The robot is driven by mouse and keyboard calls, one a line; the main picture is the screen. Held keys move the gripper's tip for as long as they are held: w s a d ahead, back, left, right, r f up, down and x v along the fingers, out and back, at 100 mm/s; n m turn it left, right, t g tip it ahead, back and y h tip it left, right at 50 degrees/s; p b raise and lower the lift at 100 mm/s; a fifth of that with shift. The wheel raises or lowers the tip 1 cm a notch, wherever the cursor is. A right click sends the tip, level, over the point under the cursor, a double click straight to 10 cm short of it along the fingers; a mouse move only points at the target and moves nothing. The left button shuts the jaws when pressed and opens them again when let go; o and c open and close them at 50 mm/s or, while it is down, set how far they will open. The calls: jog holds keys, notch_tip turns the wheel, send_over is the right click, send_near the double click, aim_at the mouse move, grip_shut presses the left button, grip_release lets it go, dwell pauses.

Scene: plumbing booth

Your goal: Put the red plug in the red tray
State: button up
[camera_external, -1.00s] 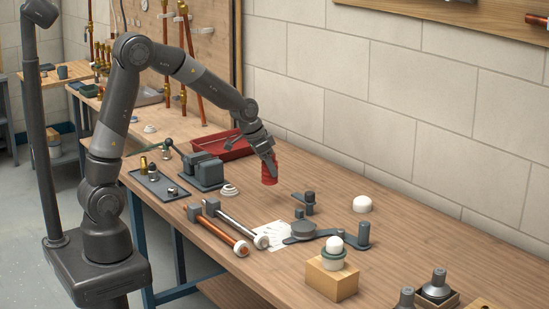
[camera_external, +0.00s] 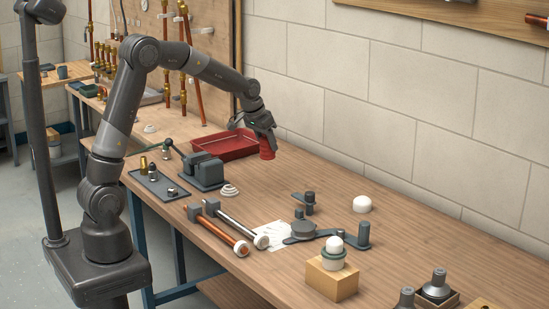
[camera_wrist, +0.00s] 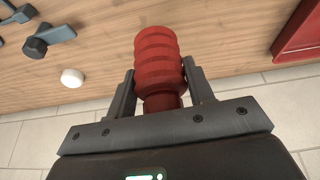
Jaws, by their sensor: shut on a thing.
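The red plug (camera_external: 267,149) is a ribbed red cylinder held in my gripper (camera_external: 264,136) above the bench. In the wrist view the plug (camera_wrist: 160,65) sits between the two fingers of my gripper (camera_wrist: 160,88), which are shut on it. The red tray (camera_external: 224,146) is a shallow open tray on the bench near the wall, just left of the plug in the outside view. In the wrist view a corner of the red tray (camera_wrist: 297,40) shows at the upper right. The tray's visible floor looks empty.
A grey vise (camera_external: 203,170) stands in front of the tray, with a grey fittings mat (camera_external: 153,186) left of it. White rings (camera_external: 230,190) lie nearby. A white cap (camera_external: 362,204) and a grey wrench-like tool (camera_external: 325,235) lie to the right. The wall runs close behind.

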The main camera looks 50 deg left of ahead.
jog(key=w+a+n+y, duration=0.1)
jog(key=w+a+n, duration=0.15)
jog(key=a, duration=1.05)
jog(key=w+a+n+y, duration=0.2)
jog(key=a+n, duration=0.2)
jog(key=a, duration=0.9)
jog(key=shift+g, duration=0.3)
jog(key=shift+w+a+f, duration=0.2)
jog(key=shift+a+f, duration=2.5)
jog(key=shift+a, duration=0.25)
jog(key=shift+w+a+f, duration=0.15)
jog(key=shift+a+f, duration=2.55)
jog(key=shift+a, duration=0.25)
jog(key=shift+f, duration=0.1)
jog(key=o, duration=1.3)
jog(key=shift+f, duration=0.1)
